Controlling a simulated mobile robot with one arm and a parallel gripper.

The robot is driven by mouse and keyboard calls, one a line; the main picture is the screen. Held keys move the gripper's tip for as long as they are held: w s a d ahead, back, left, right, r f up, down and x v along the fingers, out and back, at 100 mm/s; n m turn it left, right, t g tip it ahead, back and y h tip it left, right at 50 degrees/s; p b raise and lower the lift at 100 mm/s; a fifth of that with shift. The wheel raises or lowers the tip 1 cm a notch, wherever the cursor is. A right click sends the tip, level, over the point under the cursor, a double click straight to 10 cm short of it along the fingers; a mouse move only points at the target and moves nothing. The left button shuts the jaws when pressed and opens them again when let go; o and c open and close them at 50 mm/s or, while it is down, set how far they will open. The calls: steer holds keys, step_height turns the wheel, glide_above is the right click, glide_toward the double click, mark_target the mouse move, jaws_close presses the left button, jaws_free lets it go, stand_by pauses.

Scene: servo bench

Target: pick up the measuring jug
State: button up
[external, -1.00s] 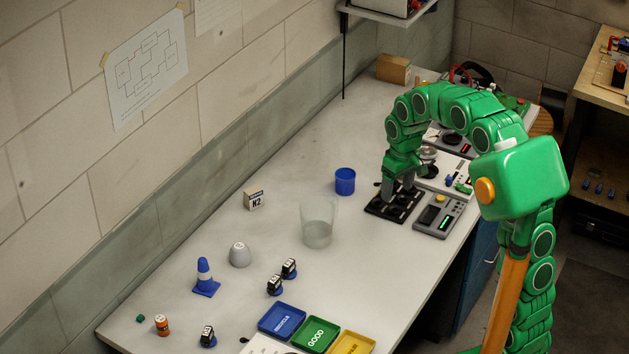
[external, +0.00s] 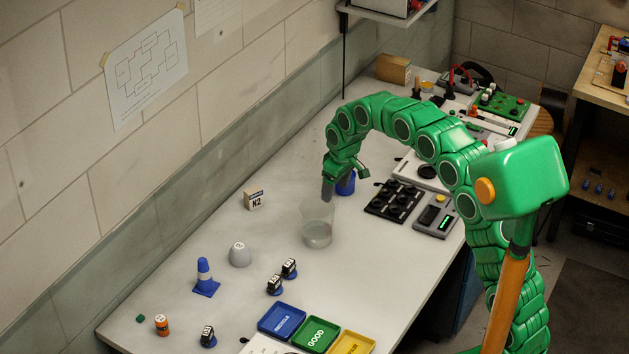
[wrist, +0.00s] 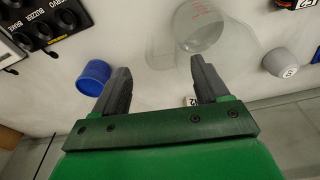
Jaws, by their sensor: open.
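The measuring jug (external: 317,232) is a clear, see-through vessel standing upright on the bench in the external view. In the wrist view the jug (wrist: 203,28) shows near the top, with red markings on its side, ahead of the right finger. My gripper (external: 328,190) is just above and behind the jug's rim in the external view. In the wrist view the gripper (wrist: 158,82) has its two dark fingers apart with nothing held between them. I cannot tell whether a fingertip touches the jug.
A blue cup (external: 346,184) stands close behind my gripper; it is by the left finger in the wrist view (wrist: 93,76). A small box marked N2 (external: 254,199), a grey dome (external: 240,254) and a black panel (external: 393,201) stand around.

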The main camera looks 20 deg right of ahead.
mark_target(333, 197)
steer(key=shift+w+a+f, duration=0.1)
steer(key=shift+w+f, duration=0.05)
steer(key=shift+f, duration=1.05)
steer(key=shift+w+a+f, duration=0.15)
steer(key=shift+f, duration=1.05)
steer(key=shift+w+a+f, duration=0.1)
steer(key=shift+w+f, duration=0.05)
steer(key=shift+f, duration=1.05)
jaws_close()
steer(key=shift+r, duration=0.2)
